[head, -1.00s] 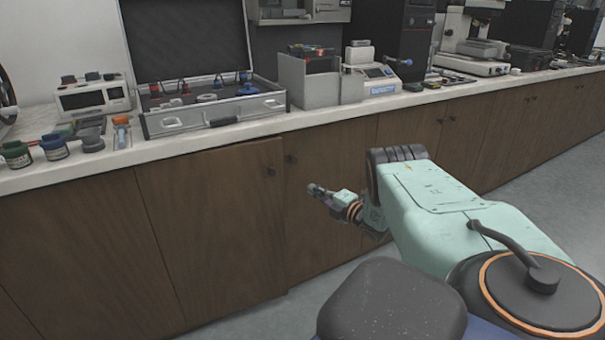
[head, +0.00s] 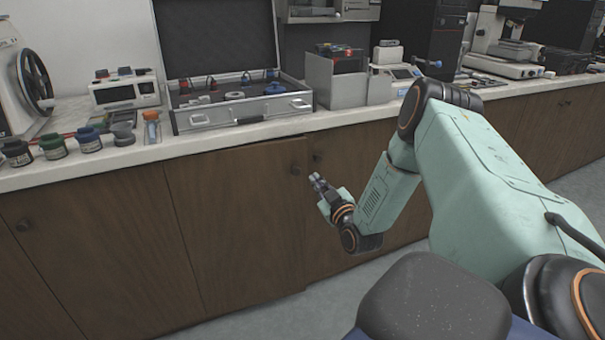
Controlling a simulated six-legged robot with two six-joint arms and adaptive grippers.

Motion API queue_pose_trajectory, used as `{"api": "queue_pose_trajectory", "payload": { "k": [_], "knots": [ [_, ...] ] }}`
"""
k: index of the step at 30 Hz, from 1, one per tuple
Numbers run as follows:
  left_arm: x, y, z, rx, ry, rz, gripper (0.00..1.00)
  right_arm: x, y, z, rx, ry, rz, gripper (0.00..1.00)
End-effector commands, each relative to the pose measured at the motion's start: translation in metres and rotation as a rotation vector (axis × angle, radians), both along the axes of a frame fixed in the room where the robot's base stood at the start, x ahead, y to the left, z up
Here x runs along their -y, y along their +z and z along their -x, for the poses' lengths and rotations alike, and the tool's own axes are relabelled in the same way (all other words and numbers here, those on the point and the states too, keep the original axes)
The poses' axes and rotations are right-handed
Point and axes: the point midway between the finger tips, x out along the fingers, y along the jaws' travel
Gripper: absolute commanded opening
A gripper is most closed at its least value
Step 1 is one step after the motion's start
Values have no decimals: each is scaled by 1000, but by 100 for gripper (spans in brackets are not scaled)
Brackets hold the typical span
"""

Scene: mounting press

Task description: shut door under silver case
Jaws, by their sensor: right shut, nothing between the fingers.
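The silver case (head: 240,112) stands open on the counter, its dark lid raised at the back. My right gripper (head: 317,181) is shut and empty, in front of the cabinets just right of the door's right edge. I cannot tell whether it touches. My left gripper is out of view.
The white counter edge (head: 150,160) runs above the doors. Small jars (head: 53,146) and a white meter (head: 126,90) stand left of the case; a grey box (head: 336,80) and a balance (head: 392,80) stand right. Grey floor (head: 262,322) in front is clear.

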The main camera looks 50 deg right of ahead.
Motion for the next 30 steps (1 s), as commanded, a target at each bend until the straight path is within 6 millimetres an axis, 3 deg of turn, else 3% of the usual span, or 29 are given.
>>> {"api": "queue_pose_trajectory", "payload": {
  "k": [1, 4, 11, 17, 30],
  "knots": [
    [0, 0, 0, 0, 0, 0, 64, -13, -8, 10, 7, -15, -126, 0],
    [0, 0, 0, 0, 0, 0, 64, -23, -24, 25, 27, -48, -305, 0],
    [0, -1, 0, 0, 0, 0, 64, -21, -26, 27, 83, -65, -435, 0],
    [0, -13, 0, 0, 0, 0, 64, -11, -29, 5, 86, -62, -433, 0],
    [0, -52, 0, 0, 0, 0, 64, 25, -34, -68, 85, -62, -431, 0]
  ]
}}
